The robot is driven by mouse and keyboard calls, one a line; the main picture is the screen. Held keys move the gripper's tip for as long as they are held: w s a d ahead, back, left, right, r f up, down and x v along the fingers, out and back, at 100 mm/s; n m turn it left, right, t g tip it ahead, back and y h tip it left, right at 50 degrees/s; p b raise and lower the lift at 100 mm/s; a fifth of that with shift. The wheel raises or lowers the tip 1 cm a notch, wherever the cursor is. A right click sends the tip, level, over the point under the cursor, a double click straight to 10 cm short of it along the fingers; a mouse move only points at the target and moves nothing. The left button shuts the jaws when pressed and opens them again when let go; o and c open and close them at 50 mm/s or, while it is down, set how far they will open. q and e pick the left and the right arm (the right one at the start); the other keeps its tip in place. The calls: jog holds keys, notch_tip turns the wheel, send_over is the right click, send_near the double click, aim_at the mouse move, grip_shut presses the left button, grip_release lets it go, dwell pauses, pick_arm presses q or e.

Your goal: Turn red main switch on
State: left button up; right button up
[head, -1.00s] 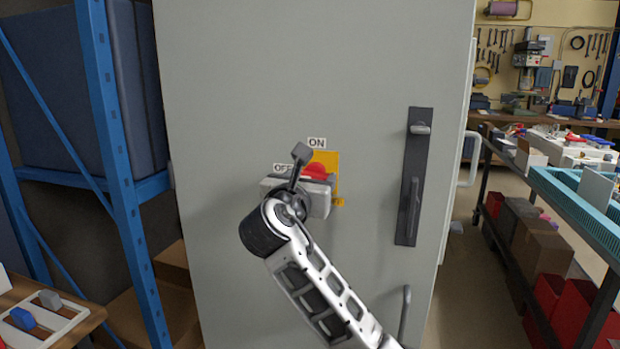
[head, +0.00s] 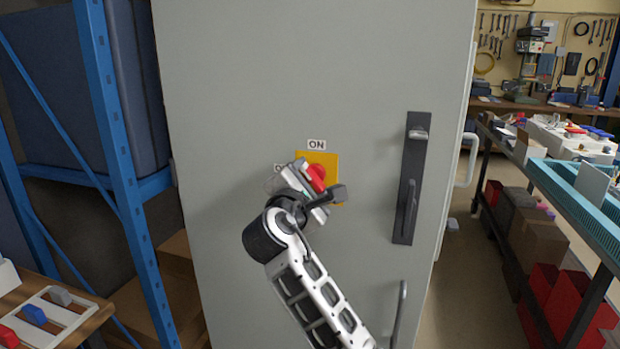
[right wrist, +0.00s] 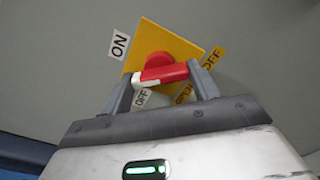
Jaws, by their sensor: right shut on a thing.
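The red main switch (head: 317,172) sits on a yellow plate (head: 329,160) on the grey cabinet door. An ON label (head: 316,145) is above the plate, and an OFF label at its left is mostly hidden by my gripper. My right gripper (head: 311,181) is at the switch, rolled to a slant, and covers its lower left part. In the right wrist view the fingers (right wrist: 160,82) are shut on the red handle (right wrist: 165,74), one at each end of it. The ON label (right wrist: 119,45) is up and left of the handle there. My left gripper is not in view.
The grey cabinet (head: 240,80) fills the middle, with a black door latch (head: 411,180) right of the switch. A blue rack (head: 120,190) stands at the left. A bench with switches (head: 45,315) is at lower left. A cart (head: 575,210) stands at the right.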

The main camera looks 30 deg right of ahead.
jog(key=m, duration=0.4)
jog(key=shift+f+m+b, duration=0.1)
jog(key=shift+m+b, duration=0.2)
jog(key=shift+b, duration=0.05)
jog(key=shift+m+b, duration=0.45)
jog(key=shift+m, duration=1.35)
jog(key=o, duration=1)
